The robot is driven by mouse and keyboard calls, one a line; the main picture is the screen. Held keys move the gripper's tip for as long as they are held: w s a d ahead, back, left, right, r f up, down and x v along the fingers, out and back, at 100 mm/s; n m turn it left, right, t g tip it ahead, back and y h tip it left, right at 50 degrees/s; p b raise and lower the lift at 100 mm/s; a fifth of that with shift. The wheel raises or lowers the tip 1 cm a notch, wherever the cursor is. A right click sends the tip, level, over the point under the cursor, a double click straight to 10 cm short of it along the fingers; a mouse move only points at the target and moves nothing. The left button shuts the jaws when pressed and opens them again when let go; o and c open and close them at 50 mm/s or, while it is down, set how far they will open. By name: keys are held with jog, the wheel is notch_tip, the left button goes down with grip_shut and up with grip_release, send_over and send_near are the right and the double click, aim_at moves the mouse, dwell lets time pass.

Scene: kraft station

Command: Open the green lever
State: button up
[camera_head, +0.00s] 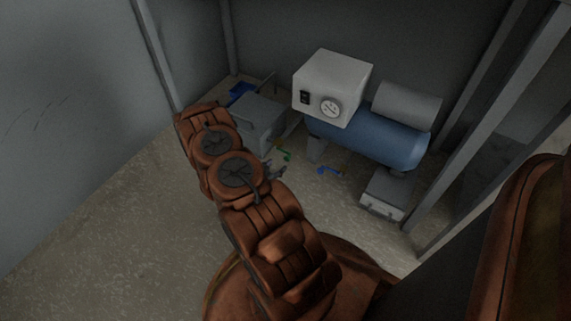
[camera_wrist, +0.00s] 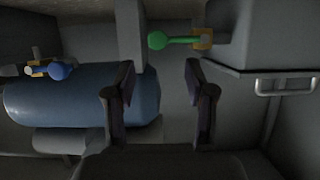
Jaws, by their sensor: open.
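The green lever (camera_wrist: 180,40) has a round green knob at its left end and joins a brass-coloured valve body (camera_wrist: 204,39) at its right end. It lies roughly level in the wrist view, above the gap between my fingers. In the head view the green lever (camera_head: 281,152) is small and partly hidden beside my arm. My gripper (camera_wrist: 160,70) is open and empty, its two dark fingers spread on either side. The fingertips are apart from the lever in the picture. In the head view my gripper (camera_head: 275,169) is mostly hidden behind my arm.
A blue tank (camera_head: 375,138) with a white dial box (camera_head: 335,85) stands at right. A blue lever (camera_head: 330,170) sits below it and shows left in the wrist view (camera_wrist: 58,70). A grey box (camera_head: 258,120) stands behind my arm. Posts (camera_head: 480,130) border the right; floor at left is clear.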

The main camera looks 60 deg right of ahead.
aim_at(286, 159)
jog(key=shift+s+b+x, duration=0.2)
jog(key=shift+b+x, duration=1.35)
jog(key=shift+x, duration=2.45)
jog(key=shift+c, duration=0.5)
grip_shut()
